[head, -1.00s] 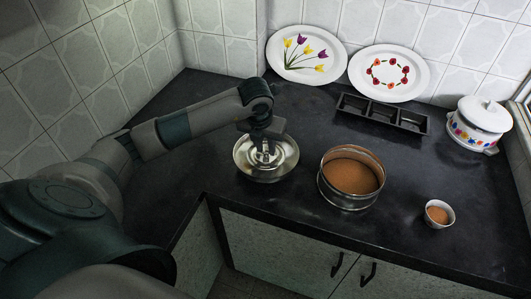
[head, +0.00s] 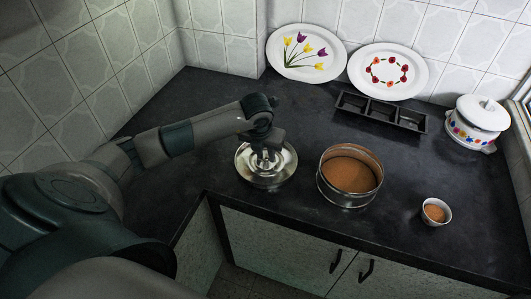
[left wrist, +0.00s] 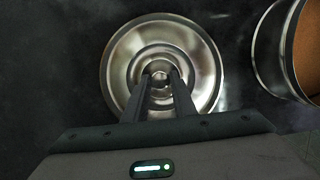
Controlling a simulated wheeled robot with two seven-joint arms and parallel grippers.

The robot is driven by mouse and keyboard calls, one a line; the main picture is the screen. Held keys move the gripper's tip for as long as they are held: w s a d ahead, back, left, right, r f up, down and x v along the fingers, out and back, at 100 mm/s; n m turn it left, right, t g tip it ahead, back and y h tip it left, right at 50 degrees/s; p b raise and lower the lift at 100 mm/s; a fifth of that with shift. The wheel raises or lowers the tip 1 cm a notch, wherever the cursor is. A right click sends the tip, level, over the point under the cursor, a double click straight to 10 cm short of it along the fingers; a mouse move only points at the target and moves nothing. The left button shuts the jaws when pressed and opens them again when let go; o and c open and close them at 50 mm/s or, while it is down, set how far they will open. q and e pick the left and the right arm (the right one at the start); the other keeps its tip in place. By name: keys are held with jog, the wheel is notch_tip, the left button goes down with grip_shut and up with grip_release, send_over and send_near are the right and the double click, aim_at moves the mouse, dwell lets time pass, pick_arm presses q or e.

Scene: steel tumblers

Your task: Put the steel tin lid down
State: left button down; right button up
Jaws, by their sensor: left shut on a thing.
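The round steel tin lid (head: 252,174) is at the left end of the counter, left of the open steel tin (head: 347,194). It also shows in the left wrist view (left wrist: 128,62), with a small knob at its middle. My left gripper (head: 265,157) is above the lid and shut on its knob; its two fingers (left wrist: 160,82) reach to the knob from either side. The lid looks level and at or very near the counter top; I cannot tell whether it touches. The tin holds brown powder. My right gripper is not in view.
A small white cup (head: 436,212) of brown powder stands near the front right. A black three-part tray (head: 381,112), two flowered plates (head: 306,53) and a lidded white pot (head: 478,122) stand towards the back. The dark counter (head: 215,110) is clear behind the lid.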

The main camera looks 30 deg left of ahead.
aim_at(263, 169)
pick_arm(q)
jog(key=shift+f, duration=0.15)
jog(key=c, duration=1.5)
grip_release()
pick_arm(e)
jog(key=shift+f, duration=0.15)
pick_arm(q)
jog(key=shift+o, duration=0.2)
jog(key=shift+r, duration=0.45)
jog(key=b+v, duration=0.2)
jog(key=v, duration=0.9)
jog(key=shift+r+b, duration=0.25)
jog(key=shift+b, duration=0.05)
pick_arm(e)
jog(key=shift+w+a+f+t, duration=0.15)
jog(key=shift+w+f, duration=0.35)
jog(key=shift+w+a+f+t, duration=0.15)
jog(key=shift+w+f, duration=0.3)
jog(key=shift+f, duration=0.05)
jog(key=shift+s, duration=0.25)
